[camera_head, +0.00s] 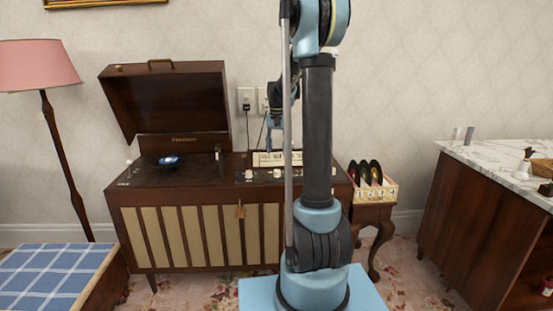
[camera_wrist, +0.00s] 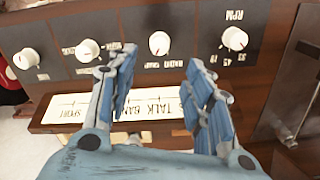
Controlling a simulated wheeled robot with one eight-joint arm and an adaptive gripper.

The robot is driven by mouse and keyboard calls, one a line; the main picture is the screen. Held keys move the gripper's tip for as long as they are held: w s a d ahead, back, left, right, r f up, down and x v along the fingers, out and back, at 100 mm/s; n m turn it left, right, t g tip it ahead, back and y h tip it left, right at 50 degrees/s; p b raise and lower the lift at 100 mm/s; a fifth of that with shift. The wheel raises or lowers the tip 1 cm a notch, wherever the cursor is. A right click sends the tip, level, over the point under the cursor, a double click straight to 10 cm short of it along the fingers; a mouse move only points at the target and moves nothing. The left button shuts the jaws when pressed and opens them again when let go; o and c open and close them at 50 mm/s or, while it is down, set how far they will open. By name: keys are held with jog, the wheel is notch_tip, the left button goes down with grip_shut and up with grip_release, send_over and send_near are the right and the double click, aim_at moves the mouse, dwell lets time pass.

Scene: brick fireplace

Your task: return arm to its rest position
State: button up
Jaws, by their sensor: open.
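My gripper (camera_head: 273,130) hangs behind my arm's column in the head view, in front of the wall and above the radio end of a brown record-player cabinet (camera_head: 185,188). In the wrist view my gripper (camera_wrist: 160,72) is open, its two blue fingers apart with nothing between them. Beyond the fingers is a control panel with several white knobs (camera_wrist: 159,43) and a white band strip (camera_wrist: 153,134). Whether the fingertips touch the panel I cannot tell. My arm's column hides part of the cabinet's right side.
The cabinet's lid (camera_head: 167,97) stands open at the left, with a blue-labelled disc (camera_head: 169,160) below it. A record rack (camera_head: 376,190) is right of my arm. A marble-topped counter (camera_head: 490,168) stands far right, a pink lamp (camera_head: 38,65) far left, a blue-checked seat (camera_head: 48,272) lower left.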

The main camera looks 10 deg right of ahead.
jog(key=shift+r, duration=0.6)
jog(key=s+r+n+t, duration=0.1)
jog(key=s+r+n, duration=0.1)
jog(key=s, duration=1.9)
jog(key=s+f+n, duration=0.1)
jog(key=s+f, duration=0.4)
jog(key=s, duration=0.4)
jog(key=s+f+n+t, duration=0.1)
jog(key=s+f, duration=0.5)
jog(key=s, duration=0.4)
jog(key=shift+s+f+n, duration=0.2)
jog(key=shift+n, duration=0.2)
